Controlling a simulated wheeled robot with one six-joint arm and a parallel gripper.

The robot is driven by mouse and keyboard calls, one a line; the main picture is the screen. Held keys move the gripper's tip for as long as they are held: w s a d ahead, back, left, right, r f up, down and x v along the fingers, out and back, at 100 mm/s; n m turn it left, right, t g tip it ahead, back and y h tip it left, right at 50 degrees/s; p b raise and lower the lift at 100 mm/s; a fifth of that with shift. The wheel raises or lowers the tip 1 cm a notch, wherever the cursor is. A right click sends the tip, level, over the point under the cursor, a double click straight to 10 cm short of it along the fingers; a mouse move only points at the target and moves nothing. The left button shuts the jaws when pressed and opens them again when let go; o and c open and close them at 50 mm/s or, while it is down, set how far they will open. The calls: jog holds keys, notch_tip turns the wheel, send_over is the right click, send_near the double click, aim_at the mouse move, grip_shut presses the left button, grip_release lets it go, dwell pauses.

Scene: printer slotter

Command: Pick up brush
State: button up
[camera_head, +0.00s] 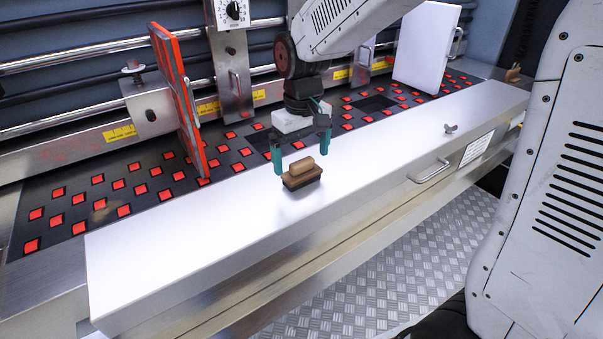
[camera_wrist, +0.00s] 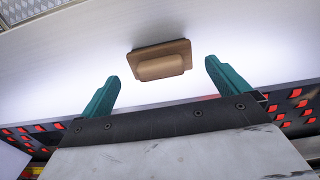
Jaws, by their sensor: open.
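The brush (camera_head: 303,172) is a small brown block with a lighter wooden grip on top and a dark underside. It sits upright on the white metal ledge (camera_head: 190,220), grip side up. My gripper (camera_head: 301,159) is open with teal fingers, close behind the brush and above the ledge. In the wrist view the brush (camera_wrist: 160,60) lies ahead of the fingertips, roughly centred between the two fingers (camera_wrist: 160,75). Nothing is between the fingers. Whether the fingertips touch the ledge cannot be told.
Behind the ledge is a dark bed with many red squares (camera_head: 124,211). An orange-red upright plate (camera_head: 178,100) stands left of my gripper and a white upright plate (camera_head: 427,45) at the back right. A handle (camera_head: 430,171) and knob (camera_head: 450,129) are on the ledge's right. The ledge's left part is clear.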

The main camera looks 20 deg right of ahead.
aim_at(302, 161)
notch_tip(302, 161, down, 4)
jog(key=shift+f, duration=0.1)
jog(key=c, duration=0.9)
jog(key=shift+c, duration=0.2)
jog(key=shift+r, duration=0.25)
jog(key=shift+r, duration=0.25)
notch_tip(302, 161, up, 3)
jog(key=s+d+r, duration=0.1)
jog(key=s, duration=1.5)
jog(key=shift+o, duration=0.6)
